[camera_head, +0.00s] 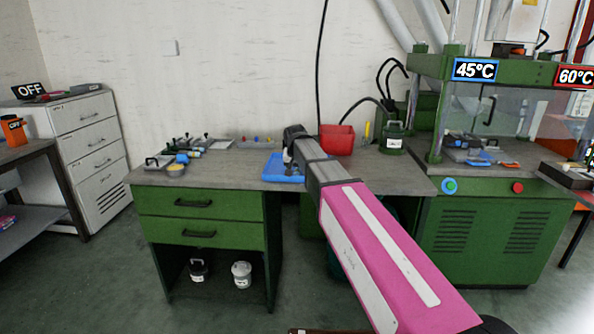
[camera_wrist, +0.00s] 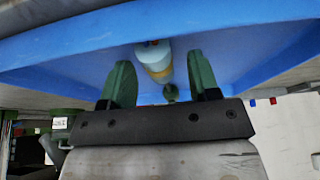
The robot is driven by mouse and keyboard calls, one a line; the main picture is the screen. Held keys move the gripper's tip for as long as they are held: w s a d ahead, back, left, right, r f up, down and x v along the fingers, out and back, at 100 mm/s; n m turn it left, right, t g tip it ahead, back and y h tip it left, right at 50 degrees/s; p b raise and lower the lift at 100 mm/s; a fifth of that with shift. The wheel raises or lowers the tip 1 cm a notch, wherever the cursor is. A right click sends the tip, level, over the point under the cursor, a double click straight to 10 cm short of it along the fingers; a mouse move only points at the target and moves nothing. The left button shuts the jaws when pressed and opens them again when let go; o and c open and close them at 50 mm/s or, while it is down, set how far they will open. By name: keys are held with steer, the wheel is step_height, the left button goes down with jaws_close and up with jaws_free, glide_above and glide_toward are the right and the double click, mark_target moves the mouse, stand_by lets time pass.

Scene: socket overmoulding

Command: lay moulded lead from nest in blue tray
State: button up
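The blue tray (camera_head: 270,170) lies on the bench, left of the red bin. My gripper (camera_head: 290,158) is over the tray and partly hides it. In the wrist view my gripper (camera_wrist: 160,82) has its two green fingers spread apart, with the blue tray (camera_wrist: 80,40) close beyond them. A lead-like part (camera_wrist: 155,58), light blue with a tan band and a dark green end, lies in the tray between the fingers. Gaps show on both sides of it. The rest of the part is hidden. I cannot make out the nest for certain.
A red bin (camera_head: 337,139) and a green canister (camera_head: 394,138) stand right of my arm. Small tools and a bowl (camera_head: 176,169) lie on the bench's left. The green press (camera_head: 490,215) at right holds blue and orange items (camera_head: 485,162).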

steer(key=v, duration=1)
steer(key=shift+r, duration=0.4)
steer(key=shift+s, duration=0.15)
